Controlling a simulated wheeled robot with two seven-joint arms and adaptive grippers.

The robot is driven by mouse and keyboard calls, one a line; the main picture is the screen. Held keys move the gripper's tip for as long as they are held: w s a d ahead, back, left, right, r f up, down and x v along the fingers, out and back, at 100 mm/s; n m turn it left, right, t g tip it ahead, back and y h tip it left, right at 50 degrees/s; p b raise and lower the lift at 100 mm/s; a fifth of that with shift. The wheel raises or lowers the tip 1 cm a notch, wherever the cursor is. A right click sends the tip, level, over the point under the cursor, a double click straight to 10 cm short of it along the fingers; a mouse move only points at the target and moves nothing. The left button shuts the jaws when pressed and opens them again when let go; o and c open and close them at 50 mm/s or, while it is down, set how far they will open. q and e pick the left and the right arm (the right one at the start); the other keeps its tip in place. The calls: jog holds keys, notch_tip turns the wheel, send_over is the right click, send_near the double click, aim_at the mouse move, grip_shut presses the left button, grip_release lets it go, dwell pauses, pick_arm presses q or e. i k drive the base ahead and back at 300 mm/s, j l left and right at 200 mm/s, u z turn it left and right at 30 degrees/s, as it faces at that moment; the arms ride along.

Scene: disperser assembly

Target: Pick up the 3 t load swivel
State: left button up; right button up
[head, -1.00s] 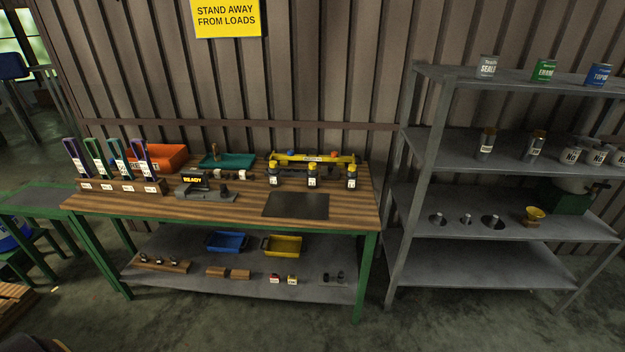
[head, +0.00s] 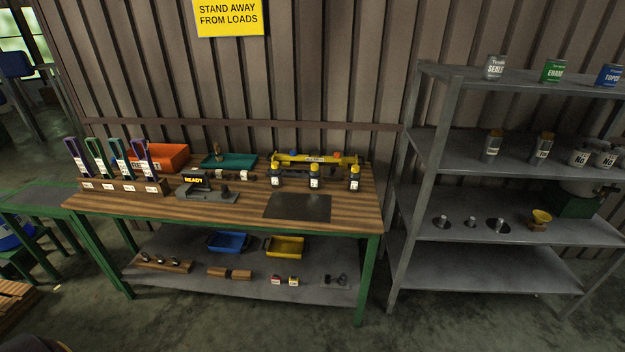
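I cannot tell for sure which thing is the 3 t load swivel, because the small labels are unreadable. Three black pieces with yellow tops and white labels stand in a row on the wooden bench (head: 220,209): a left one (head: 275,179), a middle one (head: 315,177) and a right one (head: 354,179). They stand upright and apart, in front of a yellow beam (head: 312,159). Small dark metal pieces (head: 336,280) lie on the bench's lower shelf, too small to identify. Neither of my grippers is in view.
A dark mat (head: 298,207) lies at the bench's front right. A grey device reading READY (head: 208,192), a teal tray (head: 228,162) and an orange bin (head: 165,157) are further left. A grey metal rack (head: 440,180) stands right of the bench. Floor in front is clear.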

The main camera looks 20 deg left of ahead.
aim_at(314, 177)
jog(key=i+u, duration=0.3)
jog(key=i, duration=0.2)
jog(key=i+l+u, duration=0.2)
jog(key=i+u, duration=0.15)
jog(key=i, duration=0.15)
jog(key=i+l+u, duration=0.65)
jog(key=i+l, duration=0.15)
jog(key=i, duration=0.1)
